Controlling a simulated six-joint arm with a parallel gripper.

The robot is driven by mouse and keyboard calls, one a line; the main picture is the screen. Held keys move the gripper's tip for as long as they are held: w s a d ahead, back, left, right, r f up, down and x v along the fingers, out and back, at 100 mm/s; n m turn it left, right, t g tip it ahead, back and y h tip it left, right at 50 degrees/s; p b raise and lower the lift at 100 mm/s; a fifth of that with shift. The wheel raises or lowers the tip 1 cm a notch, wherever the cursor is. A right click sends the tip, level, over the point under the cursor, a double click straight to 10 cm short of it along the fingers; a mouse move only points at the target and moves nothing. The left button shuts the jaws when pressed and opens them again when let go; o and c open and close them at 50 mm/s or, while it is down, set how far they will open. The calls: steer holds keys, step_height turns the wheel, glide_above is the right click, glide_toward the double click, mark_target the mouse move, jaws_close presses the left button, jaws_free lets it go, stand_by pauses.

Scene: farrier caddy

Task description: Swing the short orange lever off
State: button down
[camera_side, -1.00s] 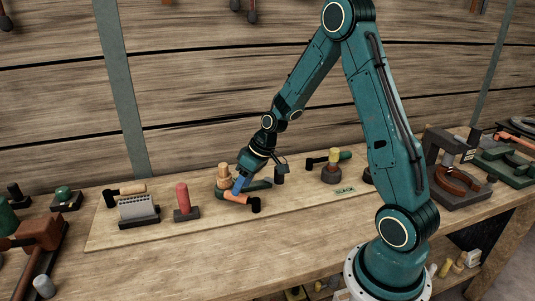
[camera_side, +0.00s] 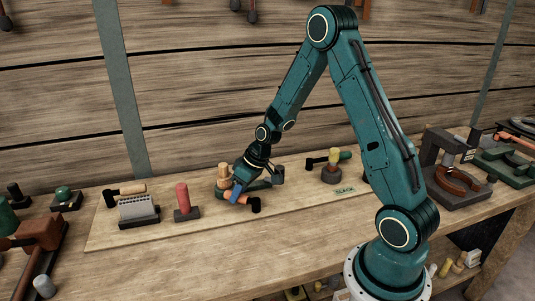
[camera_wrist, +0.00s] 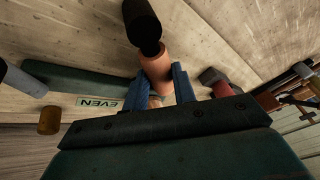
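The short orange lever (camera_side: 241,199) has a black end knob (camera_side: 255,205) and sits low on the board, pointing to the right. In the wrist view the orange lever (camera_wrist: 156,66) runs up to its black knob (camera_wrist: 142,22). My gripper (camera_side: 234,194) is down at the lever, with its blue fingertips at the handle. In the wrist view my gripper's two fingers (camera_wrist: 159,82) stand on either side of the orange handle. I cannot tell whether they press on it. The lever's pivot end is mostly hidden by the gripper.
A red upright handle (camera_side: 183,197) and a grey slotted block (camera_side: 138,211) stand to the left. A wooden peg (camera_side: 223,171) rises just behind my gripper. The board's front is clear.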

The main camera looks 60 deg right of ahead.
steer(key=shift+a, duration=0.1)
stand_by(0.3)
steer(key=a+n, duration=0.1)
steer(key=n, duration=0.1)
steer(key=n+g+y, duration=0.1)
steer(key=n, duration=0.1)
steer(key=shift+s+a, duration=0.15)
steer(key=shift+a, duration=0.2)
steer(key=shift+s+a+n+g+y, duration=0.35)
steer(key=shift+a+n+g, duration=0.1)
steer(key=shift+n, duration=0.55)
steer(key=shift+s+a+n+g+y, duration=0.2)
steer(key=shift+a+n+g+y, duration=0.2)
steer(key=shift+n, duration=0.6)
steer(key=c, duration=1.1)
jaws_free()
steer(key=shift+r, duration=0.15)
steer(key=v, duration=1.3)
steer(key=shift+r, duration=0.3)
